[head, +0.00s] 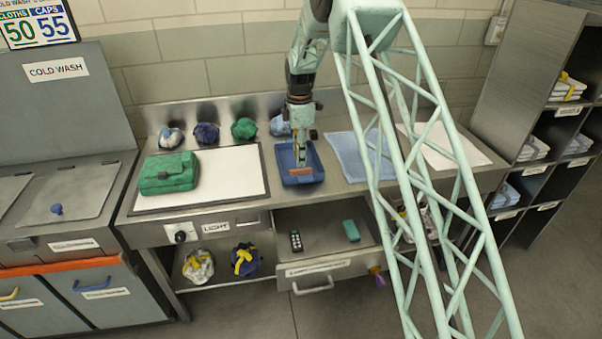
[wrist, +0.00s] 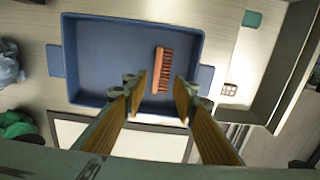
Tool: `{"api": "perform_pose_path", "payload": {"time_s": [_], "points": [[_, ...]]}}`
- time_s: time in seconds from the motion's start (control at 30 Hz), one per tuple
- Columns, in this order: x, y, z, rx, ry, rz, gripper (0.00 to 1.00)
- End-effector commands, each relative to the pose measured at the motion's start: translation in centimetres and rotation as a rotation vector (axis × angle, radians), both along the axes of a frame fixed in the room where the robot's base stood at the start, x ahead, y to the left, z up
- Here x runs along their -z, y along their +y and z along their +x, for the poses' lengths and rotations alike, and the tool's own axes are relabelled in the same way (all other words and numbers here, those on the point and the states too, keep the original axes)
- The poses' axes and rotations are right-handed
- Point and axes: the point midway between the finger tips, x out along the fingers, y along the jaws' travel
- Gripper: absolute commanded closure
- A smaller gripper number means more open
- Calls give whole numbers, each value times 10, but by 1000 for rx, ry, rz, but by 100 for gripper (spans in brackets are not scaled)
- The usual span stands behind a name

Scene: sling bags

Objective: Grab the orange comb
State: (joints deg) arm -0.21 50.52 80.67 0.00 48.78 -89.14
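The orange comb (wrist: 161,70) lies in the blue tray (wrist: 85,60), right of the tray's middle in the wrist view, with its teeth pointing right. In the head view the comb (head: 301,171) shows as a small orange bar in the tray (head: 312,155). My gripper (wrist: 158,90) is open, with its two fingers apart. The near end of the comb appears between the fingertips in the wrist view. I cannot tell how far above the comb the fingertips are. In the head view my gripper (head: 300,155) points down over the tray.
A light blue cloth (head: 355,155) lies to the right. Several cloth bundles line the back. An open drawer (head: 325,245) below holds a remote (head: 296,241) and a teal item (head: 351,230).

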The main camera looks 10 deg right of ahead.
Motion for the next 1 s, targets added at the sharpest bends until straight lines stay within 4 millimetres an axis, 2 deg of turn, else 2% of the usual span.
{"api": "perform_pose_path", "payload": {"time_s": [0.27,0.63,1.0], "points": [[10,0,-1,0,0,0,74],[46,-1,-4,0,2,0,74],[52,-1,-3,0,0,0,74]]}}
